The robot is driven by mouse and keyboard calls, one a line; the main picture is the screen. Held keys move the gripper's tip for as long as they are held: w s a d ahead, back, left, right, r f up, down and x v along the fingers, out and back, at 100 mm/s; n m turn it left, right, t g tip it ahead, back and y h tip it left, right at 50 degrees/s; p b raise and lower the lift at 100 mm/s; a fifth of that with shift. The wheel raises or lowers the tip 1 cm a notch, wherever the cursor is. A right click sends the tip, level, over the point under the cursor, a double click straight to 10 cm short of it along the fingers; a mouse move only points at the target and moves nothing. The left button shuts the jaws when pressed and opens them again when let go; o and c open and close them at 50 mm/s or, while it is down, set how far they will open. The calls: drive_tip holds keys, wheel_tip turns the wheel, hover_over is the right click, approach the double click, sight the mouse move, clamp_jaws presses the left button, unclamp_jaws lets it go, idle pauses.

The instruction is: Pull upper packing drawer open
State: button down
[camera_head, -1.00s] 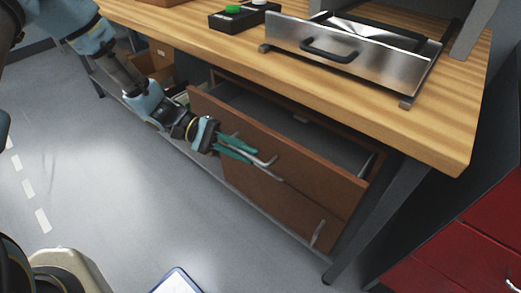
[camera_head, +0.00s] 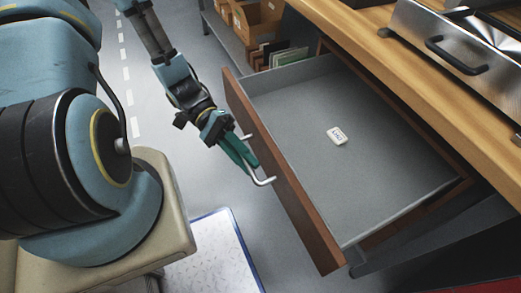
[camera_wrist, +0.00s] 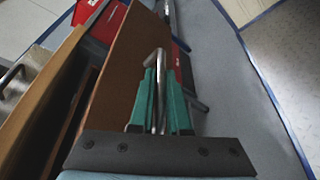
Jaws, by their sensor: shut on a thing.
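The upper packing drawer (camera_head: 345,150) is pulled well out from under the wooden bench in the head view. Its brown front panel (camera_head: 283,182) faces my arm, and its grey interior is exposed. My gripper (camera_head: 246,165) is at the drawer's front, with its green fingers shut on the metal bar handle (camera_head: 264,181). In the wrist view, the green fingers (camera_wrist: 160,95) lie on both sides of the handle (camera_wrist: 158,62), beside the brown front panel (camera_wrist: 118,75). A small white labelled item (camera_head: 337,136) lies on the drawer floor.
The wooden bench (camera_head: 400,60) overhangs the drawer and carries a metal unit with a black handle (camera_head: 455,55). Cardboard boxes (camera_head: 256,18) and files (camera_head: 280,55) stand on a lower shelf behind. A white blue-edged mat (camera_head: 205,258) lies on the floor. A red cabinet shows in the wrist view (camera_wrist: 100,22).

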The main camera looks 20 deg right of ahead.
drive_tip(key=shift+a, duration=0.25)
drive_tip(key=c, duration=0.9)
unclamp_jaws()
drive_tip(key=v, duration=1.1)
drive_tip(key=shift+b, duration=0.4)
drive_tip(key=w+a+r+n+t+y+p, duration=0.1)
drive_tip(key=w+a+r+n+t+p, duration=0.1)
drive_tip(key=r, duration=0.6)
drive_tip(key=w+a+r+n+t+y+p, duration=0.2)
drive_tip(key=w+a+r+t+p, duration=0.3)
drive_tip(key=a+r+t, duration=0.2)
drive_tip(key=w+a+r+n+t+y+p, duration=0.1)
drive_tip(key=w+a+r+n+t+p, duration=0.1)
drive_tip(key=w+a+r+t+p, duration=0.2)
drive_tip(key=shift+w+a+r+n+t+y, duration=0.1)
drive_tip(key=shift+a+r+n+t+y, duration=0.15)
drive_tip(key=shift+r+t, duration=0.75)
drive_tip(key=shift+w+a+r+n+t+y, duration=0.25)
drive_tip(key=shift+r+t, duration=0.35)
drive_tip(key=shift+r, duration=0.75)
